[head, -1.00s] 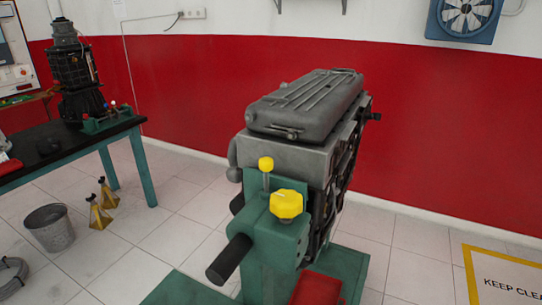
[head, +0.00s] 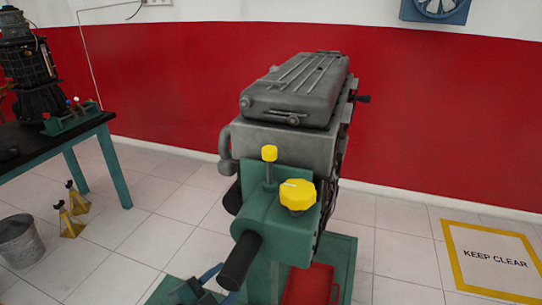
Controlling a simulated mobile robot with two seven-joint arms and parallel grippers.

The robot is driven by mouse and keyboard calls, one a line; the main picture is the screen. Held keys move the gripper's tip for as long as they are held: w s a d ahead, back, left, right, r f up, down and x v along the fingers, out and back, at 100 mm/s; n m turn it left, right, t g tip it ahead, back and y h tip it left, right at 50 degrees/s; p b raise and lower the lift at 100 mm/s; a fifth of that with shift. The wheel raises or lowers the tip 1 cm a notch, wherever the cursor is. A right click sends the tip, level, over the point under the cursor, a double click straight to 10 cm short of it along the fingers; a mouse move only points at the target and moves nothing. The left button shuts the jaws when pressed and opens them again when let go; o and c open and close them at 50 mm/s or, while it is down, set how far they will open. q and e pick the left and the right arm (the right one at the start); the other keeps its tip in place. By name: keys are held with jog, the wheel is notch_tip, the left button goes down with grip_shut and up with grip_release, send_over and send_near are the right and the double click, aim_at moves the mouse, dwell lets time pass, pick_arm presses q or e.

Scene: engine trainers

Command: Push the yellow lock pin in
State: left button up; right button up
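The yellow lock pin (head: 269,153) has a small yellow knob on a thin grey stem. It stands upright out of the top of the green stand head (head: 255,215), its knob well above the housing. A larger faceted yellow knob (head: 297,194) sits just to its right and nearer. A black handle bar (head: 239,262) sticks out toward me below. My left gripper (head: 220,283) is at the bottom edge, beside the handle's near end and well below the pin. Its two blue fingers appear apart with nothing between them; part is cut off. My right gripper is not in view.
A grey engine (head: 295,105) is mounted behind the stand head. A red tray (head: 310,285) lies on the green base at lower right. A dark table (head: 60,145), yellow jack stands (head: 70,222) and a bucket (head: 20,240) stand left. Floor at right is open.

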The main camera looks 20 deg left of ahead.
pick_arm(q)
jog(key=w+a+r+m+t+h+b, duration=0.25)
jog(key=w+a+r+m, duration=0.2)
jog(key=r+m, duration=0.45)
jog(key=m+g+h+b, duration=0.3)
jog(key=m+h, duration=0.4)
jog(key=m, duration=1.1)
send_near(270, 147)
notch_tip(270, 147, down, 3)
jog(key=a, duration=0.3)
notch_tip(270, 147, up, 4)
jog(key=s+m+g+b, duration=0.1)
jog(key=s+m+g, duration=0.1)
jog(key=m, duration=0.5)
jog(key=p+x, duration=0.7)
jog(key=x, duration=0.5)
jog(key=shift+w+d+r+p, duration=0.15)
jog(key=shift+w+p, duration=0.05)
jog(key=shift+p, duration=0.1)
jog(key=shift+w+d, duration=0.3)
jog(key=shift+d, duration=0.05)
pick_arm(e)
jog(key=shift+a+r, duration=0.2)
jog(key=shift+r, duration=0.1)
